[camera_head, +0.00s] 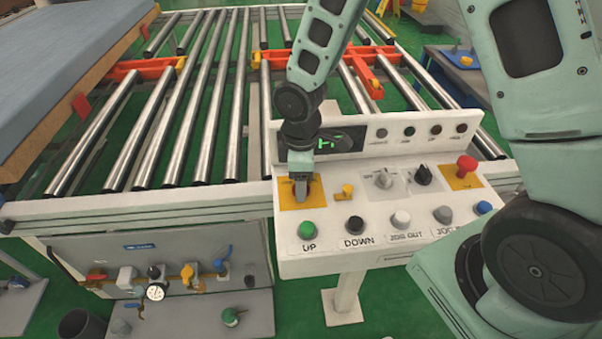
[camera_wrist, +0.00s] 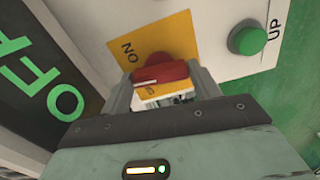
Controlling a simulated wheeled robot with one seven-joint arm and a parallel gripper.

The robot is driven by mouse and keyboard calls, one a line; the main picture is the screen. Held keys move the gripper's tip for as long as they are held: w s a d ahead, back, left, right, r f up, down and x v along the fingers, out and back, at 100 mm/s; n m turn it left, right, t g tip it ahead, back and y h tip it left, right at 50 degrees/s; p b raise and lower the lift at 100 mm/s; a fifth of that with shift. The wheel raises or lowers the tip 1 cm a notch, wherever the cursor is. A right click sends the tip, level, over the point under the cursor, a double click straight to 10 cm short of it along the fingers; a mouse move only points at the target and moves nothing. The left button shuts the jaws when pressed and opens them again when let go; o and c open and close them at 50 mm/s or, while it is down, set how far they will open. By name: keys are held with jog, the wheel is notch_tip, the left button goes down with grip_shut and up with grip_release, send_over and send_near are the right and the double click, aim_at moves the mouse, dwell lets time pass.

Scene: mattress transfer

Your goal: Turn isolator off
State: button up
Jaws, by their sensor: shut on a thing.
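The isolator is a red rotary handle (camera_wrist: 160,72) on a yellow plate (camera_wrist: 180,35) with the word ON beside it. The plate (camera_head: 288,196) sits at the left of the white control panel in the head view. My gripper (camera_head: 302,190) points down onto this plate and hides the handle there. In the wrist view my gripper's fingers (camera_wrist: 163,85) stand on both sides of the red handle and are shut on it. A dark display with large green letters (camera_wrist: 65,103), partly cut off, lies to the left in the wrist view.
A green UP button (camera_head: 307,229) and a black DOWN button (camera_head: 354,225) sit close in front. A small yellow switch (camera_head: 345,191) is just right of my gripper. A red mushroom button (camera_head: 465,165) is at the panel's right. Metal rollers (camera_head: 205,90) lie behind.

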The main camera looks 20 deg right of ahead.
jog(key=n+p, duration=0.2)
jog(key=n, duration=0.3)
jog(key=shift+r+n, duration=0.15)
jog(key=shift+n, duration=0.15)
jog(key=shift+n+p, duration=1.2)
jog(key=shift+n, duration=1.1)
jog(key=o, duration=1)
notch_tip(320, 180, up, 17)
jog(key=shift+r+p, duration=0.1)
jog(key=shift+p, duration=0.5)
jog(key=s+a+m+b, duration=0.1)
jog(key=s+a+m, duration=0.1)
jog(key=s+m, duration=0.3)
jog(key=s+a+m+b, duration=0.2)
jog(key=s+m, duration=0.3)
jog(key=s, duration=0.3)
jog(key=s+a+f+m+b, duration=0.1)
jog(key=s+a+m+b, duration=0.1)
jog(key=s+m, duration=0.3)
jog(key=shift+s+a+m+y, duration=0.15)
jog(key=shift+s, duration=0.45)
jog(key=shift+s+a+m+y, duration=0.15)
jog(key=shift+s, duration=0.45)
